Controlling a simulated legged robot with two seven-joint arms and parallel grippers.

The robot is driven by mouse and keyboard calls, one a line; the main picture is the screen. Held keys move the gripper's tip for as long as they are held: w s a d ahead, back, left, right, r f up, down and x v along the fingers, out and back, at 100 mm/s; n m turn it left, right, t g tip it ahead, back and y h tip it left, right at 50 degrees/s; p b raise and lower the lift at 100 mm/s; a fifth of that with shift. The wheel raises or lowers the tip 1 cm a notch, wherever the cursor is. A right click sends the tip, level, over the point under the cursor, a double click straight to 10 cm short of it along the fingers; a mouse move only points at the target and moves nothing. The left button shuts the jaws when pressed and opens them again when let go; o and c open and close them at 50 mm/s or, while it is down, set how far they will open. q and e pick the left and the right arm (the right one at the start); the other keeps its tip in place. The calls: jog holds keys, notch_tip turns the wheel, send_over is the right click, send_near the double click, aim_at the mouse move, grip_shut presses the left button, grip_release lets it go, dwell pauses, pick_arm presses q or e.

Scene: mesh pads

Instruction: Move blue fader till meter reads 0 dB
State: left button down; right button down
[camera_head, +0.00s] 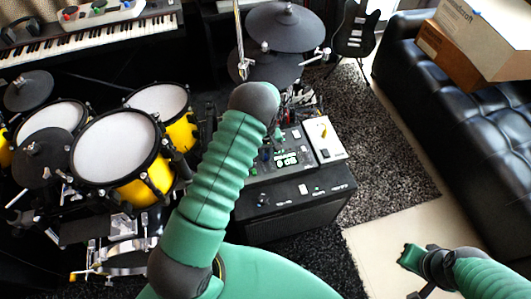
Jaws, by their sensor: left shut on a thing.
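A black mixer (262,172) with a small lit green meter display (287,160) sits on top of a black amplifier box in the middle. The display's digits are too small to read surely. My left arm reaches up across the middle, and its gripper (277,129) is at the mixer's far part, shut on what appears to be the blue fader. The arm and wrist hide most of the fingers and the fader, so its position along the slot cannot be told. My right gripper (415,268) is at the lower right, away from the mixer, over the pale floor.
A white panel device (327,152) sits right of the mixer on the amplifier (305,210). Yellow drums (148,187) stand close on the left, with dark cymbal pads (284,27) behind. A black sofa (470,125) with boxes (455,55) is on the right. Carpet (385,175) lies between.

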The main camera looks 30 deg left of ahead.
aim_at(266, 156)
pick_arm(q)
jog(key=c, duration=1.4)
grip_release()
jog(key=shift+r, duration=0.15)
notch_tip(266, 156, up, 17)
jog(key=p, duration=0.3)
jog(key=shift+w+p, duration=0.1)
jog(key=shift+p, duration=0.2)
jog(key=shift+f, duration=0.2)
